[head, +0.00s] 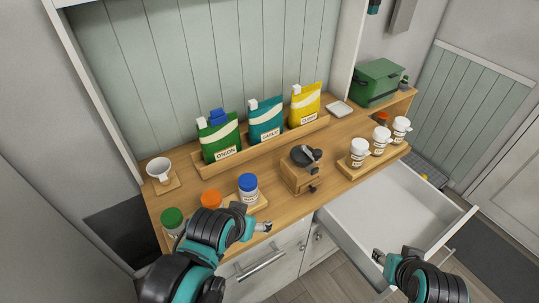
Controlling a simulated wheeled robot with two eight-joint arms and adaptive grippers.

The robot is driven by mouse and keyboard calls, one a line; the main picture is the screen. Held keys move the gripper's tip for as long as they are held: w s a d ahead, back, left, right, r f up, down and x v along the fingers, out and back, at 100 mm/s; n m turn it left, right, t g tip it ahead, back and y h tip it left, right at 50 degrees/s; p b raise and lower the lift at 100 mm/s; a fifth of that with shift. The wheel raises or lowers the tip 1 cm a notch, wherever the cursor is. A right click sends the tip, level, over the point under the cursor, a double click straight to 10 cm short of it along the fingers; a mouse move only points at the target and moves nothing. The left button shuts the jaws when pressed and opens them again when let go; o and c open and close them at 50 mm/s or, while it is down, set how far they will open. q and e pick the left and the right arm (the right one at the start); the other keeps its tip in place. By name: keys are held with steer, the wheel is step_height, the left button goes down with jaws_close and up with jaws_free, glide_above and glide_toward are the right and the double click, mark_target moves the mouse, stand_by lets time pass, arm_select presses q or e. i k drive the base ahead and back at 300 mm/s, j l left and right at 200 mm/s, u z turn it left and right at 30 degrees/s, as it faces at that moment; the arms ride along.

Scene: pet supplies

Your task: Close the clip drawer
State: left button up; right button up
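The open drawer (385,203) is white and pulled out from the cabinet at the right, below the wooden counter. The part of its inside that shows looks empty. Its front panel is at the lower right, partly hidden by my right arm. My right gripper (379,257) appears over the drawer's near front corner; I cannot tell whether it touches. My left gripper (264,227) is at the counter's front edge, left of the drawer, with nothing visible in it. The fingers of both are too small to judge.
The wooden counter (250,182) holds a rack of pouches (265,122), a grinder (303,170), capped jars (248,188) at the front left and white-lidded jars (379,139) at the right. A green box (377,82) stands at the back right. A closed drawer handle (262,264) is below.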

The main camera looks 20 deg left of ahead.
mark_target(395, 208)
steer(key=l+z, duration=0.4)
steer(key=i+l+z, duration=0.1)
steer(key=l+z, duration=0.35)
steer(key=i+l+u, duration=0.7)
steer(key=l, duration=0.15)
